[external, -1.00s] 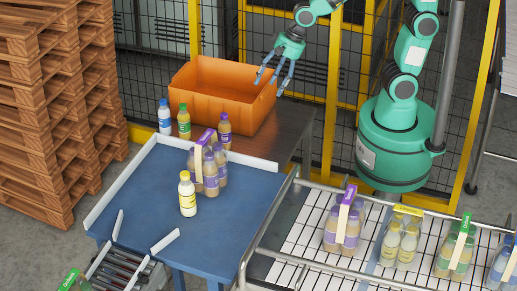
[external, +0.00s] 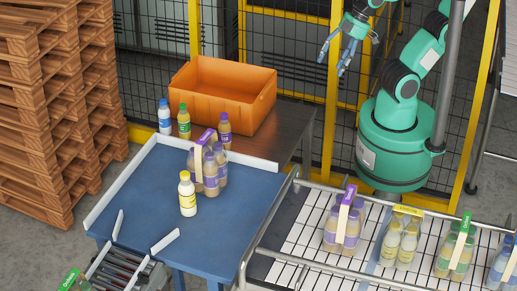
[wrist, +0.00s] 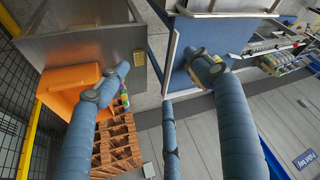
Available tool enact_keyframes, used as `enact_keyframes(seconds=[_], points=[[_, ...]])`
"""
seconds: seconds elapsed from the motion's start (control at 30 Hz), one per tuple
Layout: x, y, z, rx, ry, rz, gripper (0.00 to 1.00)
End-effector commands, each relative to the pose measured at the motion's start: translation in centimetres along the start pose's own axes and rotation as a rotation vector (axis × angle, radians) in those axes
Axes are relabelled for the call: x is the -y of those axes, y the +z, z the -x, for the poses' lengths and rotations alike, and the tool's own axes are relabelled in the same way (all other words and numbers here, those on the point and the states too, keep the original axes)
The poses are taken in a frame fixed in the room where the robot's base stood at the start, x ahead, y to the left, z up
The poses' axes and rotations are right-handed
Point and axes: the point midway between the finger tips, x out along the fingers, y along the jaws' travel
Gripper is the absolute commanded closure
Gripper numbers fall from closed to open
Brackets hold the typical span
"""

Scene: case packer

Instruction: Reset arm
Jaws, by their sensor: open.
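My gripper (external: 338,52) is at the upper middle of the external view, raised in front of the yellow fence frame and to the right of the orange crate. Its fingers are spread, with nothing between them. In the wrist view my open gripper's blue fingers (wrist: 158,105) reach up the picture. The orange crate (external: 222,115) stands on the dark table at the back and also shows in the wrist view (wrist: 62,82). My gripper is apart from the crate and all bottles.
On the blue table (external: 140,208) stand a purple-capped bottle pack (external: 210,175) and a yellow-capped bottle (external: 187,197). Several single bottles stand near the crate. The conveyor (external: 300,240) at right carries several bottle packs. Pallets (external: 60,110) are stacked at left.

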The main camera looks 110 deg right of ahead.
Motion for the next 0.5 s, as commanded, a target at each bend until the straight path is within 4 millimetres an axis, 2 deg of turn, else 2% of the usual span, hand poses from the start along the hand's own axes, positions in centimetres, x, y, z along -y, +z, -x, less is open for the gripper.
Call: enact_keyframes(seconds=[0.5], points=[[0.04,0.35,-0.30,-0.001,0.000,0.016,0.34]])
